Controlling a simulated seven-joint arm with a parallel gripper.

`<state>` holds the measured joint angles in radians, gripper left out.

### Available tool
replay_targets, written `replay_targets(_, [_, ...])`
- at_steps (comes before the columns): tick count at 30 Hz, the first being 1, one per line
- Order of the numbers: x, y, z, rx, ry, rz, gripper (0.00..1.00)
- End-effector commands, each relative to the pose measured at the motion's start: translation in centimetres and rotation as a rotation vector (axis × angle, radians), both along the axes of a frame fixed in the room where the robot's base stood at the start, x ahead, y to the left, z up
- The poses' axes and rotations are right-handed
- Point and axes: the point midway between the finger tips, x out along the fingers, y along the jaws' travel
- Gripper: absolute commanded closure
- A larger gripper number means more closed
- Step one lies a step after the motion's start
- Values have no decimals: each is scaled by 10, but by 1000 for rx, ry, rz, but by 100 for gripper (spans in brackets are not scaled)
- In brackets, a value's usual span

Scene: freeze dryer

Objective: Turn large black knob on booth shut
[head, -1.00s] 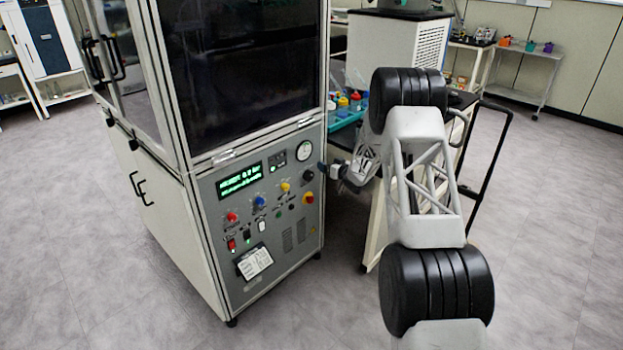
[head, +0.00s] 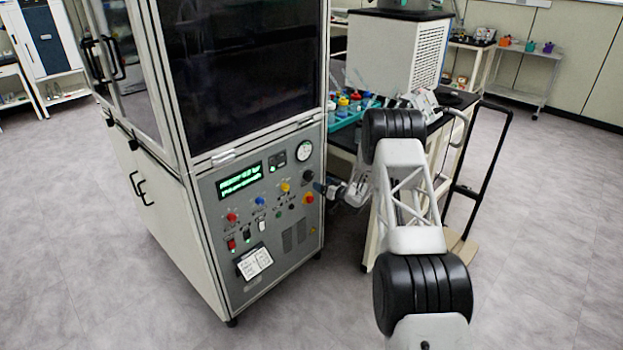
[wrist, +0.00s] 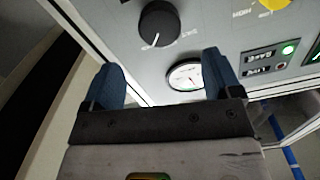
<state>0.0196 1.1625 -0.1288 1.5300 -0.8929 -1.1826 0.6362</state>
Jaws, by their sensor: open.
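The large black knob (head: 308,176) is on the right side of the booth's grey control panel (head: 212,196), below the round gauge. In the wrist view the knob (wrist: 157,24) shows near the top, with a white pointer line on its face. My gripper (head: 319,186) is close to the panel, beside the knob in the head view. In the wrist view my gripper (wrist: 168,78) is open, its two blue fingers apart and empty. The knob lies beyond the fingertips, between their lines, nearer the left finger. I cannot tell the exact gap.
A white gauge (wrist: 185,76) shows between the fingers. A yellow knob (head: 285,187) and a red button (head: 309,198) are near the black knob. A bench with a teal tray (head: 345,117) of bottles stands right of the booth, close to my arm.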

Motion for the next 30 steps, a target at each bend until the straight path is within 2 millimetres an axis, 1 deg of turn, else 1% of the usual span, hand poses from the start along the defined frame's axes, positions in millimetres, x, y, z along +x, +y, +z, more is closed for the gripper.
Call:
replay_targets(5, [2, 2, 0, 0, 0, 0, 16])
replay_targets(11, [9, 9, 1, -1, -2, 1, 16])
replay_targets(24, [39, 39, 1, 0, -2, 1, 16])
replay_targets(30, [49, 49, 0, -1, -1, 0, 16])
